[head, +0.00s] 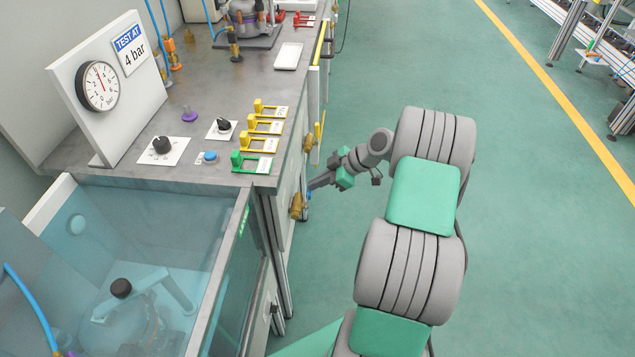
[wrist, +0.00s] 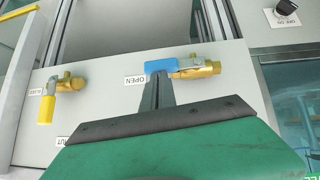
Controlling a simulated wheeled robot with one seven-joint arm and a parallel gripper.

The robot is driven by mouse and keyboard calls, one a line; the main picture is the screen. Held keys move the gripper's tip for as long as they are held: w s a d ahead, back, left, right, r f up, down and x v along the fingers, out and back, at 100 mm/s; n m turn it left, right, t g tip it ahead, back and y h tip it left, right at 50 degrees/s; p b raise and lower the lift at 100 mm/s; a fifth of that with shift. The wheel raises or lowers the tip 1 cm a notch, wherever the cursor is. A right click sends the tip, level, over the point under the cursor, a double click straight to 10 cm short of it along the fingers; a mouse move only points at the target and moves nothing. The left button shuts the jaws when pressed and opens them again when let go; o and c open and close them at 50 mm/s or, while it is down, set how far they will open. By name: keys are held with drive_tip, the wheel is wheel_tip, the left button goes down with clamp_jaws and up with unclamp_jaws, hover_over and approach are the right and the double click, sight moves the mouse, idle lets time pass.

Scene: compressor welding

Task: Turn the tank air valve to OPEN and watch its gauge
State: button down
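In the wrist view, a brass valve (wrist: 197,68) with a blue lever (wrist: 160,66) is fixed to the pale panel. The lever lies sideways, its free end beside the OPEN label (wrist: 134,80). My gripper (wrist: 159,76) has its dark fingers close together, tips at the lever's lower edge; no lever shows between them. In the head view my gripper (head: 314,185) reaches the bench front beside the brass valve (head: 296,206). A round white gauge (head: 98,86) stands on the bench board, its needle near upright; its exact reading is too small to tell.
A second brass valve (wrist: 70,84) with a yellow lever (wrist: 46,109) sits left on the panel. A "TEST AT 4 bar" sign (head: 130,48) is beside the gauge. Black knobs and yellow and green toggles line the bench top (head: 210,100).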

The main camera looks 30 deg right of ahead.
drive_tip(key=r+p+v, duration=0.1)
drive_tip(key=v, duration=0.5)
drive_tip(key=w+a+r+p+v, duration=0.1)
drive_tip(key=v, duration=0.6)
drive_tip(key=shift+w+p, duration=0.3)
drive_tip(key=shift+w, duration=0.05)
drive_tip(key=shift+a, duration=0.1)
idle(1.0)
drive_tip(key=s+a+r+m+g+h+p, duration=0.1)
drive_tip(key=a+r+m+h+p, duration=0.15)
drive_tip(key=a+r, duration=0.45)
drive_tip(key=s+a+r+m+g+h+p, duration=0.1)
drive_tip(key=a+r+m+p, duration=0.3)
drive_tip(key=a, duration=0.5)
drive_tip(key=s+a+r+m+h+p, duration=0.1)
drive_tip(key=s+a+r+m+p, duration=0.1)
drive_tip(key=s, duration=0.4)
drive_tip(key=s+a+r+m+h+p, duration=0.2)
drive_tip(key=s+a+r, duration=0.1)
drive_tip(key=s, duration=0.3)
drive_tip(key=shift+s+a+g, duration=0.3)
drive_tip(key=shift+s+a, duration=0.05)
drive_tip(key=shift+a, duration=0.5)
